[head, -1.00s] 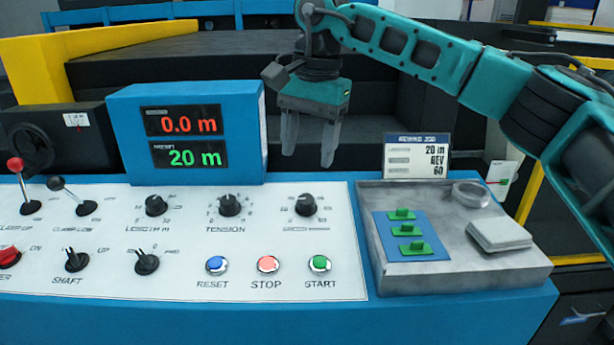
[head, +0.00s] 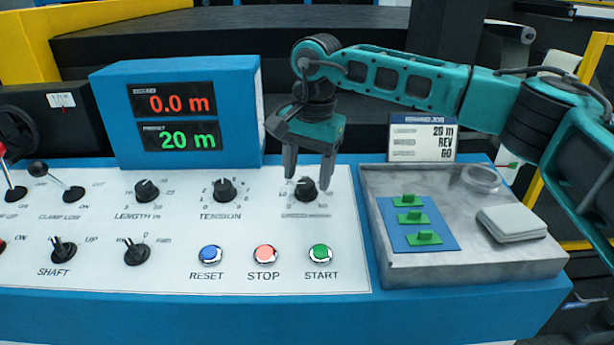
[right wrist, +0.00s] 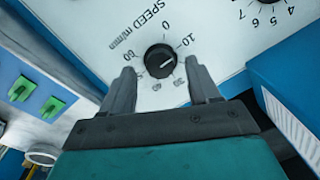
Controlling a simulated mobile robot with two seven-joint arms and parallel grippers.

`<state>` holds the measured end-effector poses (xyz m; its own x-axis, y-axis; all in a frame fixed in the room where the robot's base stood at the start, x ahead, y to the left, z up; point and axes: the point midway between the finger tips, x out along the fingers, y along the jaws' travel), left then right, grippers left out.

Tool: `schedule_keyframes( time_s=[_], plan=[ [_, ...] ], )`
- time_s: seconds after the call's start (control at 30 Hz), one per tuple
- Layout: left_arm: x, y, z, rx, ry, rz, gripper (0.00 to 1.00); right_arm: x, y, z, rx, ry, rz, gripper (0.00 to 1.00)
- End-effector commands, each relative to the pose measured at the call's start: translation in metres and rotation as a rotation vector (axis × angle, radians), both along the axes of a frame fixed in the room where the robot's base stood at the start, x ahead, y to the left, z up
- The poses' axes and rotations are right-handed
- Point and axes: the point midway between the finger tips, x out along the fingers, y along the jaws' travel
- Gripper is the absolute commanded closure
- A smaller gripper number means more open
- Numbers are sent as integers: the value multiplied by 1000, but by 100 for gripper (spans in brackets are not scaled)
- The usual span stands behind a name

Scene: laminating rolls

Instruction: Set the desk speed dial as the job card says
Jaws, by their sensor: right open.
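The speed dial (head: 306,189) is a black knob at the upper right of the white control panel. It shows again in the right wrist view (right wrist: 160,60), with SPEED m/min printed by it. My left gripper is out of view.
The tension knob (head: 224,190) and length knob (head: 147,191) stand left of the dial. The start button (head: 320,254), stop button (head: 264,255) and reset button (head: 210,255) lie in front. A blue display box (head: 243,115) rises behind; a grey tray (head: 480,263) is at right.

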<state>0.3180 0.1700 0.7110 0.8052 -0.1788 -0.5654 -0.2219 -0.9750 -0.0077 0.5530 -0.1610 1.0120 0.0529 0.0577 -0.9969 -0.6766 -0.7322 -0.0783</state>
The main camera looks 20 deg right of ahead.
Motion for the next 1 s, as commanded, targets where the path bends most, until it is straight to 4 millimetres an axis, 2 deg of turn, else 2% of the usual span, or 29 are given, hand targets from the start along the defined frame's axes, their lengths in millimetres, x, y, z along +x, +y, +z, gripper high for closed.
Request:
schedule_keyframes(
  time_s=[0.2, 0.47, 1.0],
  plan=[
    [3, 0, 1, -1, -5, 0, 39, 1, 1, -13, 0, -1, 1, 39],
    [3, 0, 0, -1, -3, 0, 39, 1, 1, -14, 0, -1, 1, 40],
    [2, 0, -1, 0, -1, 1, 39, 1, 1, -13, 0, -1, 0, 92]
  ],
)
